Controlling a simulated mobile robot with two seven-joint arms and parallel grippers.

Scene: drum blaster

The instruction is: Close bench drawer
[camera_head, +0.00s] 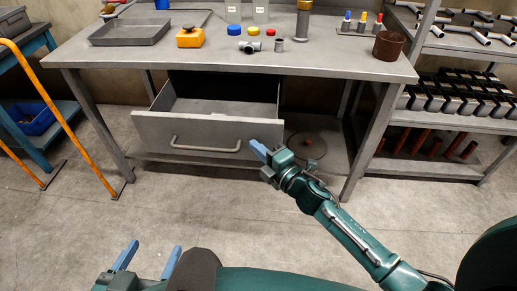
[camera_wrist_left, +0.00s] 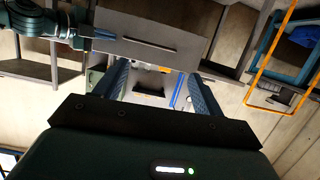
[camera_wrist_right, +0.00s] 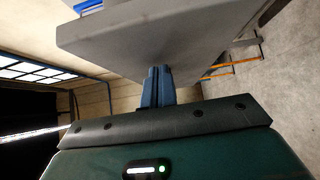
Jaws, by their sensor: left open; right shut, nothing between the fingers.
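The bench drawer (camera_head: 185,128) hangs open under the grey bench (camera_head: 330,62), pulled well out with its empty inside showing. Its front has a bar handle (camera_head: 205,146). My right gripper (camera_head: 258,150) is shut and empty at the right end of the drawer front; whether it touches cannot be told. In the right wrist view its closed fingers (camera_wrist_right: 157,82) reach up to a grey panel (camera_wrist_right: 150,40). My left gripper (camera_head: 148,255) is open and empty, low in front of the bench, well away from the drawer. The drawer front also shows in the left wrist view (camera_wrist_left: 135,27).
A tray (camera_head: 130,33), an orange box (camera_head: 190,38), caps and bottles stand on the bench top. A lower shelf (camera_head: 325,160) carries a round disc. A loaded rack (camera_head: 440,121) stands right, and an orange frame (camera_head: 85,140) left. The floor in front is clear.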

